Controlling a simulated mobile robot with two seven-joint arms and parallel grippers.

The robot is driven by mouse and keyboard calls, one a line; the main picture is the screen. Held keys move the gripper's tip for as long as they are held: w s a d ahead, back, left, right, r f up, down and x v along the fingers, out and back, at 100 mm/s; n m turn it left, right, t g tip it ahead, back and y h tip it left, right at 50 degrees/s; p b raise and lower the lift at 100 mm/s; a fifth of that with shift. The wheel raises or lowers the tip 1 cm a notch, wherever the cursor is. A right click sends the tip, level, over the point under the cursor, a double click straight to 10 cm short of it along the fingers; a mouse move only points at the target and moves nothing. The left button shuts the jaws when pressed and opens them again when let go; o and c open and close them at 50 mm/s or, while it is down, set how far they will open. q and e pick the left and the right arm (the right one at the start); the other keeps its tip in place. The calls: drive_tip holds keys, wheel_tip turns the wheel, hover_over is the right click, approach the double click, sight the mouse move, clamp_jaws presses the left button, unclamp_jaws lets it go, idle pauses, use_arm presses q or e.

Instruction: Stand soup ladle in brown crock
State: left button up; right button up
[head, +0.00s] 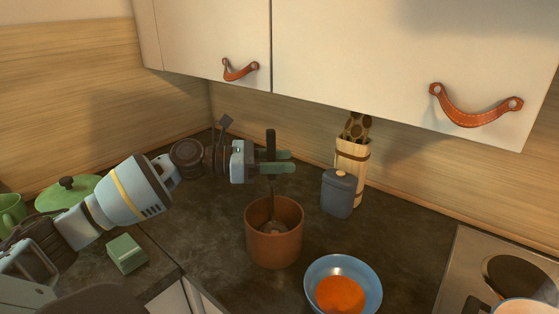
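The soup ladle (271,141) stands nearly upright with its dark handle at the top. Its thin shaft runs down into the brown crock (272,247), and its bowl shows inside the crock's mouth, below the rim. Whether the bowl touches the crock's floor is hidden. My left gripper (276,162) reaches in from the left above the crock. Its green fingers lie on either side of the ladle's handle and appear closed on it. The nearer finger hides part of the handle. My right gripper is not in view.
A blue bowl with orange contents (343,272) stands at the crock's front right. A dark lidded jar (339,194) and a wooden utensil holder (353,160) stand behind. A green block (126,254) is at left, a hob (470,262) at right. Cabinets hang overhead.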

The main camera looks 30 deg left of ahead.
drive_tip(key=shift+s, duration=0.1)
use_arm(q)
drive_tip(key=shift+s+a+f, duration=0.1)
drive_tip(key=shift+s+a, duration=0.15)
drive_tip(key=shift+a, duration=0.15)
drive_tip(key=v, duration=0.6)
drive_tip(key=shift+s+a+b, duration=0.3)
drive_tip(key=shift+b, duration=0.15)
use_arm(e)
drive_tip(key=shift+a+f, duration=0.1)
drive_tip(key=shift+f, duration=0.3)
use_arm(q)
drive_tip(key=shift+r, duration=0.25)
